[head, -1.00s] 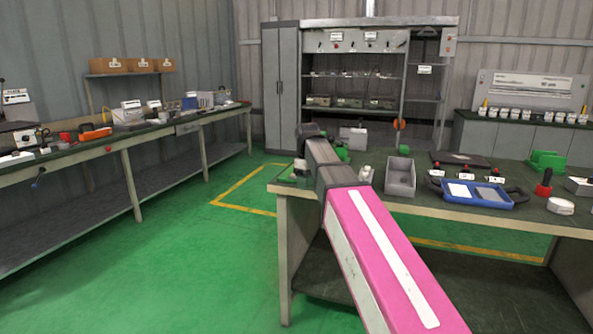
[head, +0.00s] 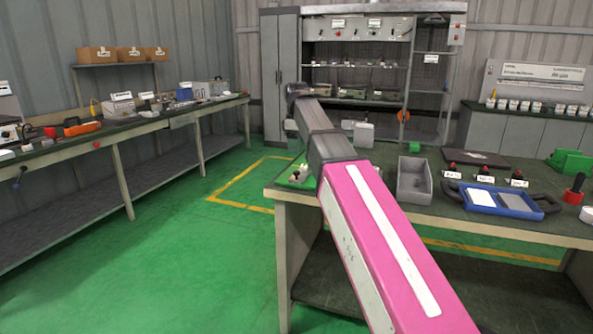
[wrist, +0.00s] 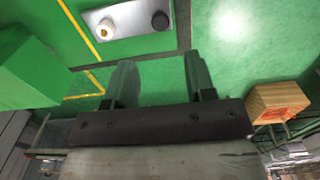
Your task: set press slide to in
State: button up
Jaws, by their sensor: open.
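In the wrist view my gripper (wrist: 160,70) is open, its two dark green-grey fingers apart with nothing between them. Past the fingers a pale grey plate (wrist: 130,22) carries a white round knob (wrist: 106,28) and a black round knob (wrist: 160,20). I cannot tell whether either belongs to the press slide. In the head view my arm reaches over the left end of the workbench (head: 400,228), and its links hide the gripper. A green fixture with small pale parts (head: 297,177) sits at the bench's left corner, partly behind my arm. No press slide is clearly identifiable.
A grey bin (head: 414,182), a blue tray (head: 492,200) and several red-topped items stand on the bench. In the wrist view a green block (wrist: 25,75) is at left and a wooden box (wrist: 278,103) at right. Green floor is clear left of the bench.

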aim_at(297, 171)
notch_tip(297, 171, down, 11)
jog(key=shift+r, duration=0.2)
dwell(0.3)
